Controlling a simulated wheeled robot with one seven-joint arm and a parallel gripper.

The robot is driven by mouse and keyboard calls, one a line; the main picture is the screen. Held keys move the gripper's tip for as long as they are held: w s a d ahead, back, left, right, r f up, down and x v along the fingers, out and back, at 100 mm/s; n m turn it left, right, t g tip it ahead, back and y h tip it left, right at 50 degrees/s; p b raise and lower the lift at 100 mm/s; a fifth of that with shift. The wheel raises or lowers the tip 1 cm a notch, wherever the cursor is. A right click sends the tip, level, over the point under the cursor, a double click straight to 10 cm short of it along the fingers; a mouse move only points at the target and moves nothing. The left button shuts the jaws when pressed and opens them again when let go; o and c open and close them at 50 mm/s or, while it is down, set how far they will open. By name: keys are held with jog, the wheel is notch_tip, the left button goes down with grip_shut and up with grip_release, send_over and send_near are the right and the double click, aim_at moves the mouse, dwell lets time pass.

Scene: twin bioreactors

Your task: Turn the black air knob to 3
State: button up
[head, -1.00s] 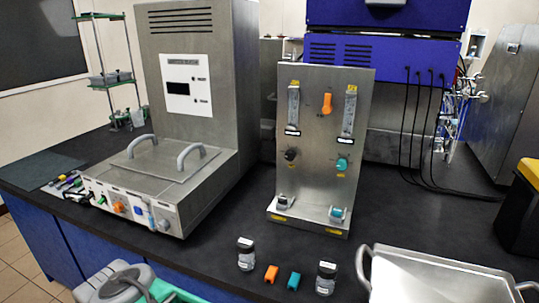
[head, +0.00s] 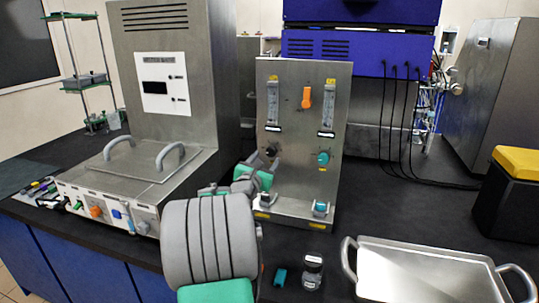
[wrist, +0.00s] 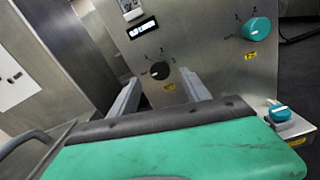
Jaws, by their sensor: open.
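The black air knob (head: 271,151) sits low on the left of the upright steel panel (head: 341,110), under the left flow tube. In the wrist view the black knob (wrist: 160,70) shows its white mark pointing to the lower left; the scale figures around it are too small to read surely. My gripper (wrist: 159,77) is open, one finger on each side of the knob in that view, with nothing between them. Whether the fingertips reach the knob I cannot tell. In the head view my gripper (head: 266,164) is just below the knob, and my arm hides part of the panel's lower left.
A teal knob (head: 323,158) is right of the black one, and an orange knob (head: 306,97) is above. A steel unit with handles (head: 150,165) stands left. A metal tray (head: 425,272), a dark jar (head: 312,272) and a teal block (head: 280,277) are in front.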

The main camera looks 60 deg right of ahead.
aim_at(271, 153)
jog(key=d, duration=0.3)
jog(key=w+d, duration=0.1)
jog(key=d, duration=0.1)
jog(key=shift+d+p, duration=0.25)
jog(key=shift+p, duration=0.15)
jog(key=shift+f, duration=0.1)
grip_shut()
